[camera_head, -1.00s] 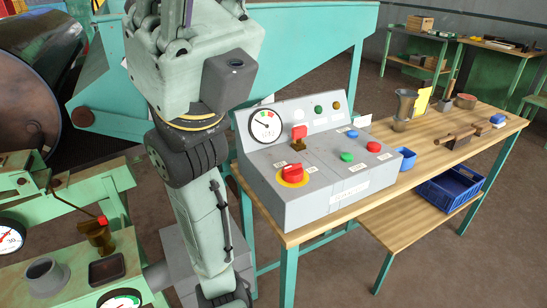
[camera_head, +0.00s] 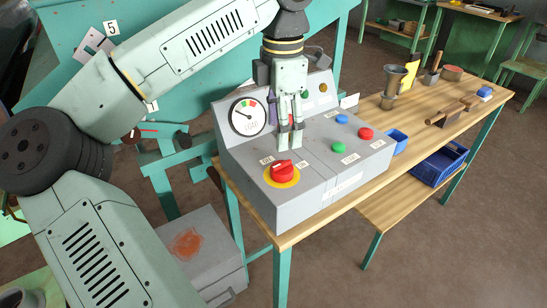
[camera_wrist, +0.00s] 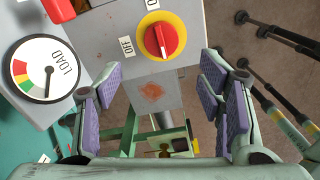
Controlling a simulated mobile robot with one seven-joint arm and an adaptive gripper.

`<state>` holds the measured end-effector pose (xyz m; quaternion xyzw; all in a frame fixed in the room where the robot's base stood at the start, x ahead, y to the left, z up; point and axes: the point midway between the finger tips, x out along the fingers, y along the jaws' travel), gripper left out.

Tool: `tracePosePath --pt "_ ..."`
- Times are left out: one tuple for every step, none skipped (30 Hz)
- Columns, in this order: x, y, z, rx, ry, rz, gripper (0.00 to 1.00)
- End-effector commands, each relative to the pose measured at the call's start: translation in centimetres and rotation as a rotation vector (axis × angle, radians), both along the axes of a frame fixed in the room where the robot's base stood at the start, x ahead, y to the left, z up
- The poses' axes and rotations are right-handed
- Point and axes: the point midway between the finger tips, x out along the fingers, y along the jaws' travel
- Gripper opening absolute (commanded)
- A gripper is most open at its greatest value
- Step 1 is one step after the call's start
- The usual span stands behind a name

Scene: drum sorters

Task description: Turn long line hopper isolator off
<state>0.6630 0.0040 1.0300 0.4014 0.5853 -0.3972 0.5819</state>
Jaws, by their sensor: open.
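A grey sloped control console (camera_head: 310,190) stands on the wooden bench. At its front left corner is a red rotary switch (camera_head: 282,170) on a yellow disc, with small labels beside it. In the wrist view the red switch (camera_wrist: 161,40) is at top centre, its ridged handle bearing a pale line, with an OFF label (camera_wrist: 127,45) to its left. My gripper (camera_head: 291,145) is above the console, behind the red switch and apart from it. Its purple-padded fingers (camera_wrist: 160,105) are spread with nothing between them. The console's front plate is too small to read.
A round load gauge (camera_head: 248,116) is on the console's upright panel. Blue, green and red buttons (camera_head: 366,133) sit right of my gripper. A blue cup (camera_head: 396,141) and a metal vessel (camera_head: 390,88) stand farther right. My gripper hides part of the panel.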

Motion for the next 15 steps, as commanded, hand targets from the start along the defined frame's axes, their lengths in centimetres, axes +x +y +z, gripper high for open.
tracePosePath --pt "-0.1 0.0 -0.7 -0.002 0.003 -0.002 0.62" --pt "-0.1 -0.1 -1.2 -0.004 0.003 -0.002 0.62" --pt "-0.1 -0.1 -1.9 -0.004 0.003 -0.003 0.62" --pt "-0.1 -0.1 -2.5 -0.005 0.004 -0.003 0.62" --pt "-0.1 -0.1 -3.1 -0.006 0.004 -0.004 0.62" --pt "-0.1 -0.1 -3.9 -0.006 0.003 -0.004 0.62" --pt "-0.2 -0.1 -4.5 -0.006 0.003 -0.005 0.62" --pt "-0.1 -0.1 -5.0 -0.007 0.004 -0.004 0.62" --pt "-0.1 -0.1 -5.8 -0.006 0.002 -0.004 0.62" --pt "-0.1 -0.1 -6.3 -0.006 0.003 -0.004 0.62" --pt "-0.1 -0.2 -6.8 -0.008 0.003 -0.004 0.62" --pt "-0.1 -0.2 -7.4 -0.007 0.002 -0.004 0.62" --pt "-0.1 -0.2 -7.8 -0.008 0.001 -0.004 0.62" --pt "-0.1 -0.2 -8.2 -0.008 0.002 -0.003 0.62" --pt "-0.1 -0.2 -8.6 -0.007 0.002 -0.003 0.62"
